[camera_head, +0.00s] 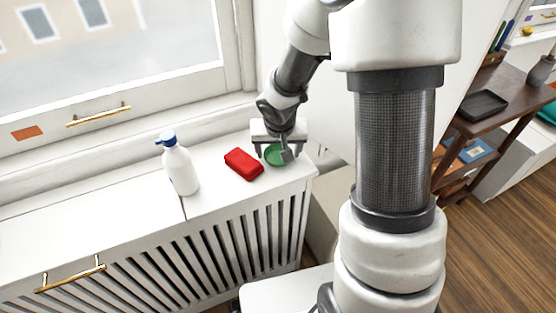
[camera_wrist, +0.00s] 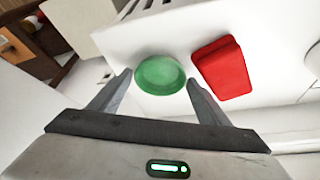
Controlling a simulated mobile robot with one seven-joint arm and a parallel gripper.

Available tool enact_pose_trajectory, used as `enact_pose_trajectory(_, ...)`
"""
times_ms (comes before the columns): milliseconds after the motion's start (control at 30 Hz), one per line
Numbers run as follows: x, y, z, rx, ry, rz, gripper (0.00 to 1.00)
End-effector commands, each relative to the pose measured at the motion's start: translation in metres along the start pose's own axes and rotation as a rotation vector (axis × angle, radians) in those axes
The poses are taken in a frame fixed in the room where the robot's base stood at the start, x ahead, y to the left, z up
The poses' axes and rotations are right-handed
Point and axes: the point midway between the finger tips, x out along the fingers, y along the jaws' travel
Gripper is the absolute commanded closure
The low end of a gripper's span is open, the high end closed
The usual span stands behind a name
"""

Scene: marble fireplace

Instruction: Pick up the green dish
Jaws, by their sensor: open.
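The green dish (camera_head: 275,156) is a small round shallow bowl on the white radiator cover, near its right end. It also shows in the wrist view (camera_wrist: 160,75), between and just beyond my fingertips. My gripper (camera_head: 274,154) is open above the dish, with one finger on each side of it in the picture. In the wrist view my gripper (camera_wrist: 160,76) holds nothing. I cannot tell whether either finger touches the dish. The finger on the right in the head view hides part of the dish.
A red block-like item (camera_head: 243,164) lies close to the dish, and it also shows in the wrist view (camera_wrist: 222,68). A white bottle with a blue cap (camera_head: 180,168) stands farther left. The white radiator cover (camera_head: 215,195) has a slatted front. A window rises behind it.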

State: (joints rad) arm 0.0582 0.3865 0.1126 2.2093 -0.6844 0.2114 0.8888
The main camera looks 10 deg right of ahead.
Motion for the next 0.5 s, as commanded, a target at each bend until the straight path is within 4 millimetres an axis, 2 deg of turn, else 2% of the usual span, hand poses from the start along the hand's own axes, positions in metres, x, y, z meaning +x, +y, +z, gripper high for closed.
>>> enact_pose_trajectory(100,0.0072,0.0000,-0.0002,-0.001,0.001,0.000,0.30)
enact_pose_trajectory(300,0.0066,0.0001,-0.0005,-0.001,0.001,0.000,0.30)
enact_pose_trajectory(500,0.0063,0.0000,-0.0008,-0.001,0.001,0.000,0.61)
